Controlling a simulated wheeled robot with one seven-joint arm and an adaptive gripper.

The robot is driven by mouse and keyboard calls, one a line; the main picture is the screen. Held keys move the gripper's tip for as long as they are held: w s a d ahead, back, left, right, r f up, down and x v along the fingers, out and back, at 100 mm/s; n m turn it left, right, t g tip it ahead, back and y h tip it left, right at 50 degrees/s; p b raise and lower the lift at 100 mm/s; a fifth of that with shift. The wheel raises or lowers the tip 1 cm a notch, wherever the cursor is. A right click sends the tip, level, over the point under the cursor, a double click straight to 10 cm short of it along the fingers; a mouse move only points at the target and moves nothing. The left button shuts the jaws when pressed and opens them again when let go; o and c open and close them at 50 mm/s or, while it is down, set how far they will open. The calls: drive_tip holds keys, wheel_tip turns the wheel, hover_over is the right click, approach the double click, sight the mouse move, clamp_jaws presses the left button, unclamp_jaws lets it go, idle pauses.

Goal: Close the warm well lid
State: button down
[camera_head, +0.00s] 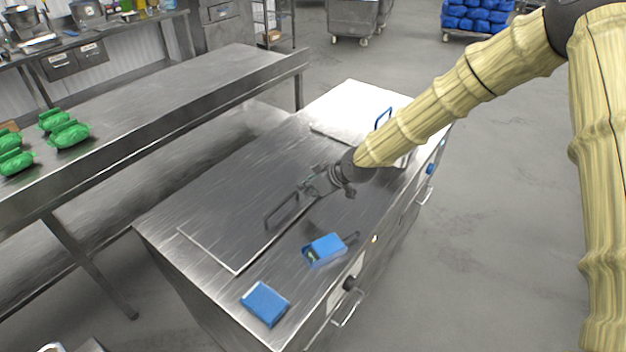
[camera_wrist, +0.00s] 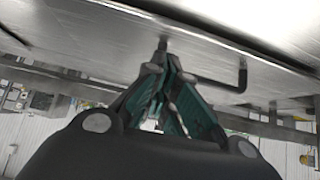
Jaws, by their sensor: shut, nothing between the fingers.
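A steel lid with a dark bar handle (camera_head: 282,210) lies on the near part of the steel counter (camera_head: 190,205). Its near edge and corner show as a thin line, and it looks flat. The handle also shows in the wrist view (camera_wrist: 240,78), to the right of the fingers. My gripper (camera_head: 308,188) is shut and empty, low over the lid beside the far end of the handle. In the wrist view its teal-padded fingers (camera_wrist: 163,48) come together close to the steel surface; I cannot tell whether they touch it.
A brighter steel panel (camera_head: 338,112) with a blue handle (camera_head: 383,117) is at the counter's far end, partly behind my arm. Two blue boxes (camera_head: 265,303) (camera_head: 325,249) lie along the counter's right side. A steel table (camera_head: 170,95) with green bundles (camera_head: 68,133) stands left.

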sight(305, 205)
drive_tip(key=shift+d+f+p, duration=0.1)
drive_tip(key=shift+f+p, duration=0.45)
drive_tip(key=shift+f, duration=0.95)
drive_tip(key=shift+s+d+f+b, duration=0.15)
drive_tip(key=shift+f+b, duration=0.9)
drive_tip(key=shift+f, duration=0.05)
drive_tip(key=shift+s+f, duration=0.1)
drive_tip(key=shift+s, duration=0.1)
